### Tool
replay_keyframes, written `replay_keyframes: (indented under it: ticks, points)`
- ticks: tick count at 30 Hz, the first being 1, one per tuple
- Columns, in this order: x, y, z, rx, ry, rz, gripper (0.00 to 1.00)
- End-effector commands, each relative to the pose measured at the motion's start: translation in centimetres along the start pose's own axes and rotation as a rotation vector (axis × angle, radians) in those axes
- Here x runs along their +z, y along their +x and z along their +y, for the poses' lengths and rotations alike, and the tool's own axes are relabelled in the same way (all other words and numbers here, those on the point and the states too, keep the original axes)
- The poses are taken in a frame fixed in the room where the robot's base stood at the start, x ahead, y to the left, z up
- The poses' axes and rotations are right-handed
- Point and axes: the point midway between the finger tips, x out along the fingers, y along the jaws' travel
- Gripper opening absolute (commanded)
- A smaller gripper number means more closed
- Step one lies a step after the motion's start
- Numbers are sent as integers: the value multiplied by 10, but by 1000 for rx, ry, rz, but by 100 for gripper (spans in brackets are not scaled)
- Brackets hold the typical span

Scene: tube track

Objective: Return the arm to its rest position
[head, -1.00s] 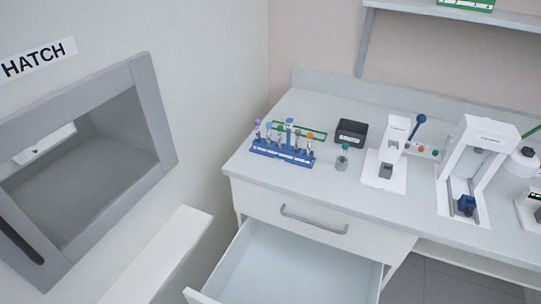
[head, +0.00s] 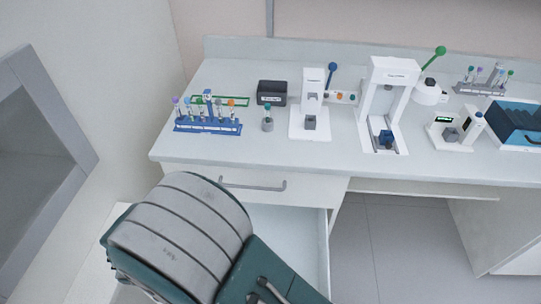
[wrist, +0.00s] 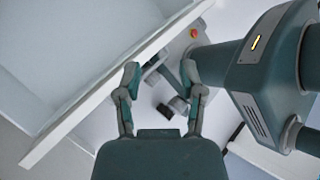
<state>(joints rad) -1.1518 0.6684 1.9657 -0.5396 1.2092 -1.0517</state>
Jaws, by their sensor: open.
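My arm shows in the head view as a grey and green link in front of the bench, covering part of the open drawer (head: 290,228). My gripper (wrist: 160,82) shows in the wrist view with its two fingers apart and nothing between them. Parts of my own body lie behind and to the right of the fingers. A white edge, seemingly of the drawer, runs diagonally on the left of the wrist view close to the left finger. The gripper itself is not visible in the head view.
The bench (head: 345,160) holds a blue tube rack (head: 207,126), a black box (head: 271,93), a small bottle (head: 267,121) and several white instruments. A second rack (head: 482,82) stands at the back right. The hatch frame (head: 62,105) is at the left. Floor shows under the bench at right.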

Motion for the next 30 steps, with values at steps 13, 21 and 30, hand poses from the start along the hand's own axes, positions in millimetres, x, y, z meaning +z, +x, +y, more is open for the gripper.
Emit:
replay_keyframes:
  ticks: [13,21,30]
  points:
    - [129,-6,-74,9,750,368,51]
    - [183,0,-134,-4,1211,559,51]
    - [220,8,-205,-18,1726,751,51]
